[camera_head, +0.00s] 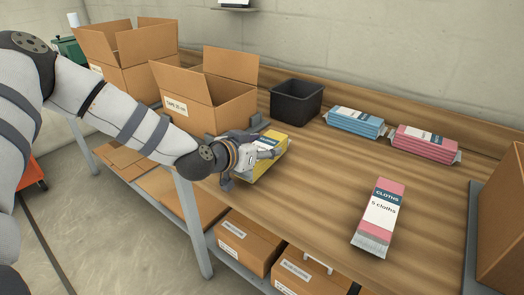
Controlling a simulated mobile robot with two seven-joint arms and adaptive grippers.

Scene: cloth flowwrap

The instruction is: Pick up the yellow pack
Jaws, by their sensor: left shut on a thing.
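The yellow pack (271,150) lies on the wooden bench near its front edge, in front of the open cardboard boxes. It has a white and dark label that is partly covered by my left gripper (254,157). My left gripper is shut on the yellow pack, its arm coming in from the left. The near part of the pack is hidden behind the gripper and wrist. I cannot tell whether the pack is clear of the bench surface. My right gripper is not in view.
A pink pack (380,218) lies on the bench at the right. A blue pack (355,122) and another pink pack (425,143) lie towards the back. A black bin (296,101) and an open cardboard box (207,97) stand behind my gripper. A cardboard box (503,220) is at the right edge.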

